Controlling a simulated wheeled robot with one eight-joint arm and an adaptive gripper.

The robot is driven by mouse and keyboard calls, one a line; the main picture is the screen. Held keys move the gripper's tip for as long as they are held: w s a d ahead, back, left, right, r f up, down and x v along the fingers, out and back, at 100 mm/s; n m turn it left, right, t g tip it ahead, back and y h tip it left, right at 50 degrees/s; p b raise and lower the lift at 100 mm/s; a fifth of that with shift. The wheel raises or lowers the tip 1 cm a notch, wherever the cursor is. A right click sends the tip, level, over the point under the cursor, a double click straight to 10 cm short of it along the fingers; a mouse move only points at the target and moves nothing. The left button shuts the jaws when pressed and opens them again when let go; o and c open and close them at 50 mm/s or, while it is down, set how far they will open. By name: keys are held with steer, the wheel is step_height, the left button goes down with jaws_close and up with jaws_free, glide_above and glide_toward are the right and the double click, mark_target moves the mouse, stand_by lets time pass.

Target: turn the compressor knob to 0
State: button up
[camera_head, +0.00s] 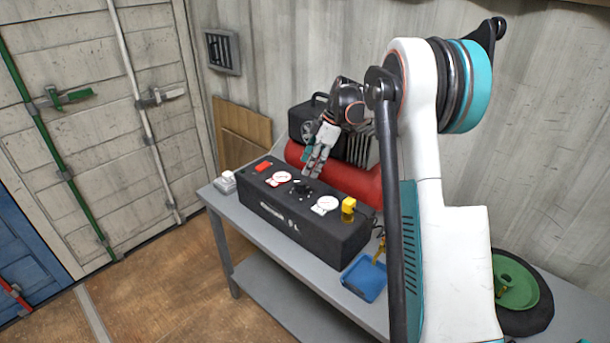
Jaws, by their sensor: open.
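The compressor's black control box (262,211) sits on the grey table. On its top is a black knob (302,190) between two white gauges, the left gauge (278,178) and the right gauge (325,205). A red switch (263,167) is at the box's far left end and a yellow part (348,208) at its right end. My gripper (311,174) is open and points down, close above and behind the knob. I cannot tell whether the fingertips touch anything. The knob's marking is too small to read.
A red tank (362,182) with a black motor stands behind the box, close to my gripper. A blue tray (364,278) lies to the right of the box, and a green reel (515,282) farther right. A small white object (228,181) is at the table's left end.

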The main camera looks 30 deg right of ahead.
steer(key=shift+v, duration=2.35)
